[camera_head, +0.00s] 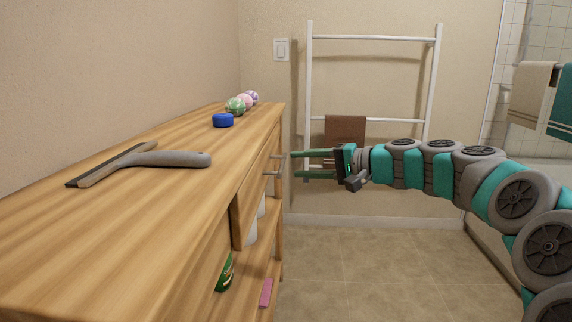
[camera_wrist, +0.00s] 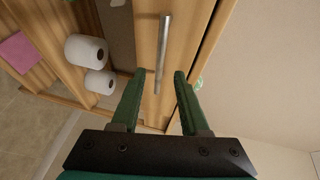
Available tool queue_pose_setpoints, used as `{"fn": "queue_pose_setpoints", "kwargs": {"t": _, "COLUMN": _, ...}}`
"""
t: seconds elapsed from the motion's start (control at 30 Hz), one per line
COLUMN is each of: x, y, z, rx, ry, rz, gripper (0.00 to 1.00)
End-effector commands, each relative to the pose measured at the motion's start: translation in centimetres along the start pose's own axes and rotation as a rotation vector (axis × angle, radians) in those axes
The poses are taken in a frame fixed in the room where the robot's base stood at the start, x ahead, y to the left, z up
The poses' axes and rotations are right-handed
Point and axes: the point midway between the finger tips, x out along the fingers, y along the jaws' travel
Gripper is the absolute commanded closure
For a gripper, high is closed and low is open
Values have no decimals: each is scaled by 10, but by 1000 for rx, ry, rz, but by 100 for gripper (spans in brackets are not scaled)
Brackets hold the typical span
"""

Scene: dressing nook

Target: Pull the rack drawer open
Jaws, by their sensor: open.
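The wooden rack (camera_head: 150,215) runs along the wall at the left in the head view. Its drawer front (camera_head: 247,202) looks closed, flush with the rack's face. The drawer's metal bar handle (camera_head: 271,173) sticks out towards my gripper (camera_head: 293,164). In the wrist view the handle (camera_wrist: 164,45) is a slim silver bar on the drawer front (camera_wrist: 190,35). My gripper (camera_wrist: 160,74) has its green fingers apart. In the wrist view, the handle's lower end shows between the fingertips. I see no contact with it.
On the rack top lie a squeegee (camera_head: 150,160), a blue round item (camera_head: 222,120) and several patterned balls (camera_head: 236,105). Toilet rolls (camera_wrist: 86,50) sit on a shelf below. A white towel ladder (camera_head: 309,90) stands behind my arm. The floor (camera_head: 350,265) in front is clear.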

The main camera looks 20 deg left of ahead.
Motion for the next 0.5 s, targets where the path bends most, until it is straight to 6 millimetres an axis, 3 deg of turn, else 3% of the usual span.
{"fn": "queue_pose_setpoints", "kwargs": {"t": 0.3, "x": 49, "y": 1, "z": 1, "rx": 0, "ry": -3, "rz": 2, "gripper": 55}}
{"fn": "queue_pose_setpoints", "kwargs": {"t": 0.5, "x": 58, "y": 1, "z": 1, "rx": 0, "ry": -3, "rz": 2, "gripper": 55}}
